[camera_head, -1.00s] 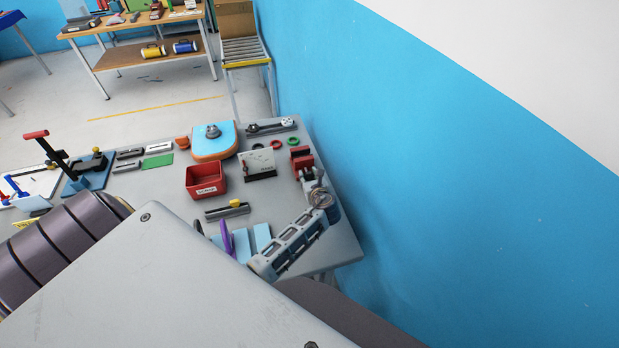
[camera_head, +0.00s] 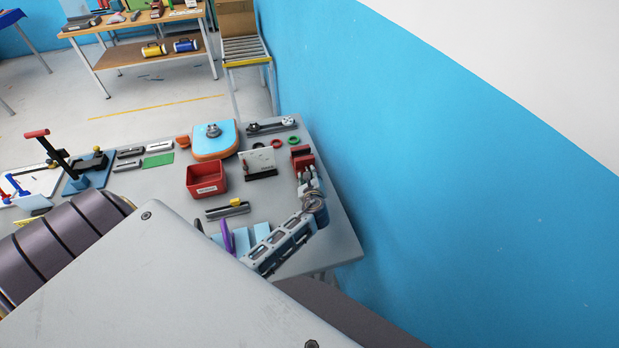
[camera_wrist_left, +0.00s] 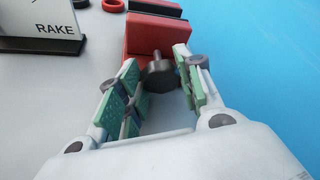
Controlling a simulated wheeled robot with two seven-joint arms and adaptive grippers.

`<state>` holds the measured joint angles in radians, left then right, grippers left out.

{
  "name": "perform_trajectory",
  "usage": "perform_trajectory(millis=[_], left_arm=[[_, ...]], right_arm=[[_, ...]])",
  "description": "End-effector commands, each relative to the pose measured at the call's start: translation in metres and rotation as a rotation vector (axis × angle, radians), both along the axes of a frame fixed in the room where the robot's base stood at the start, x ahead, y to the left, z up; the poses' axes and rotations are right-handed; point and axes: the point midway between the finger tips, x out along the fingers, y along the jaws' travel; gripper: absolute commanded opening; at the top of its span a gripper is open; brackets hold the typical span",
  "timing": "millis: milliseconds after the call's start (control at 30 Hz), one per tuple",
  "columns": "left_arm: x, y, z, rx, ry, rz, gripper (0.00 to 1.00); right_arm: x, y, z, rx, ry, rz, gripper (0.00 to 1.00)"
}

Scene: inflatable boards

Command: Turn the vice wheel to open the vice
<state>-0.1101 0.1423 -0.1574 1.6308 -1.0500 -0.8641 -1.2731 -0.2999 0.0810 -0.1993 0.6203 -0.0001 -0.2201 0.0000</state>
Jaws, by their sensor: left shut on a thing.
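The red vice (camera_head: 302,160) sits at the right edge of the grey table, near the blue wall. It also shows in the left wrist view (camera_wrist_left: 158,35), with dark jaw faces at its far end. Its dark round wheel (camera_wrist_left: 160,77) faces my gripper and lies between the fingers. My left gripper (camera_wrist_left: 156,64) is shut on the wheel, with a green-padded finger on each side. In the head view the left gripper (camera_head: 308,175) is small and right in front of the vice. My right gripper is not in view.
A white board (camera_head: 260,164) marked RAKE in the wrist view stands left of the vice. A red bin (camera_head: 206,178), red and green rings (camera_head: 293,140) and an orange-and-blue block (camera_head: 215,140) share the table (camera_head: 335,240). The blue wall (camera_head: 420,180) is close on the right.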

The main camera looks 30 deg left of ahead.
Motion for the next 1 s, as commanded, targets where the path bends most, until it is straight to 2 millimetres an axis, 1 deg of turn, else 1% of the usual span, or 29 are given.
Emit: perform_trajectory(millis=[100, 400, 933, 967, 1000], left_arm=[[0.0, 0.001, -0.002, -0.046, -0.057, 0.0, 0.12], [-0.001, 0.001, -0.003, -0.131, -0.154, 0.0, 0.13], [-0.001, -0.001, -0.003, -0.157, -0.175, -0.002, 0.13], [-0.001, -0.001, -0.004, -0.157, -0.175, -0.002, 0.38], [-0.001, -0.001, -0.004, -0.157, -0.175, -0.002, 0.43]], right_arm=[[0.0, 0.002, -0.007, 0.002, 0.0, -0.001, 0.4], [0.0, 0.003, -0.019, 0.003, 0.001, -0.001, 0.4], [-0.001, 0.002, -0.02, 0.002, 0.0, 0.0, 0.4], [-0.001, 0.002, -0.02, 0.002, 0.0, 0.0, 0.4], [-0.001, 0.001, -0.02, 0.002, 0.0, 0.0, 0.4]])
